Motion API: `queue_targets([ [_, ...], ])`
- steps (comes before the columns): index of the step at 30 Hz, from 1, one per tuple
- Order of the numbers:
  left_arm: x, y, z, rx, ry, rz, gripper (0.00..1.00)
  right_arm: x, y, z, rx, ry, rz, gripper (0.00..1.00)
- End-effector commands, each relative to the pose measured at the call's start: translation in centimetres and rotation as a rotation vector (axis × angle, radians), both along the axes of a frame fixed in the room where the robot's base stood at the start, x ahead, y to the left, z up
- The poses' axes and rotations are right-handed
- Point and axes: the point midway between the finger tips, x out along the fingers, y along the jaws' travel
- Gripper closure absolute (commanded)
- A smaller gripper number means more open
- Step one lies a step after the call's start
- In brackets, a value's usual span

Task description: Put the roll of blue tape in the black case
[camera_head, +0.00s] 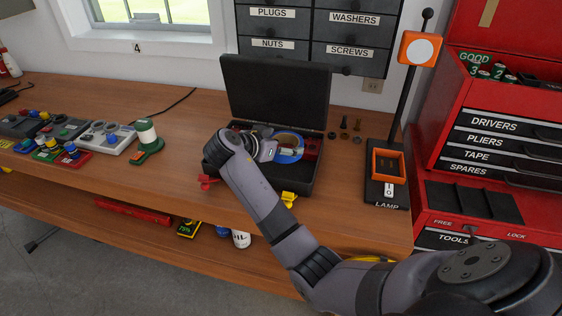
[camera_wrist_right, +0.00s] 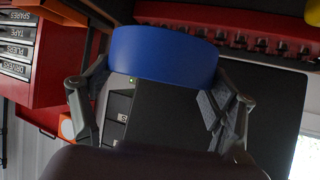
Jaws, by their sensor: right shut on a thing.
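The roll of blue tape (camera_head: 290,155) is held by my right gripper (camera_head: 275,150) over the open black case. In the right wrist view, the blue roll (camera_wrist_right: 163,52) sits between the two fingers of my right gripper (camera_wrist_right: 158,90). The black case (camera_head: 275,90) stands on the bench with its lid raised at the back. My right arm hides part of the case's left and front side. I cannot tell whether the roll touches the case floor. My left gripper is not in view.
A red item (camera_head: 313,149) is at the case's right side. A yellow clip (camera_head: 289,199) lies at the case's front.

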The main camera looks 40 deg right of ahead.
Motion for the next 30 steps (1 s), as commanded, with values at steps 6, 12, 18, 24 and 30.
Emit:
queue_targets([
  [6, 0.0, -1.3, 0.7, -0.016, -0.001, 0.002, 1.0, 0.0, 0.0, -3.4, -0.001, 0.001, 0.002, 0.51],
  [12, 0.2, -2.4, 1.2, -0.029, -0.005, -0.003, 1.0, 0.0, 0.0, -5.4, -0.002, 0.002, 0.001, 0.51],
  [18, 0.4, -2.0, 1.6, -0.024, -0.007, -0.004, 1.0, 0.0, -0.1, -7.9, -0.002, -0.001, 0.0, 0.51],
  [24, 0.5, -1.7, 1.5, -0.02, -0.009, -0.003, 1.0, 0.1, 0.0, -8.1, 0.0, -0.002, 0.001, 0.51],
  [30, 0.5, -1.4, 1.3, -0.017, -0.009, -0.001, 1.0, 0.0, 0.0, -8.3, 0.0, -0.001, 0.0, 0.18],
])
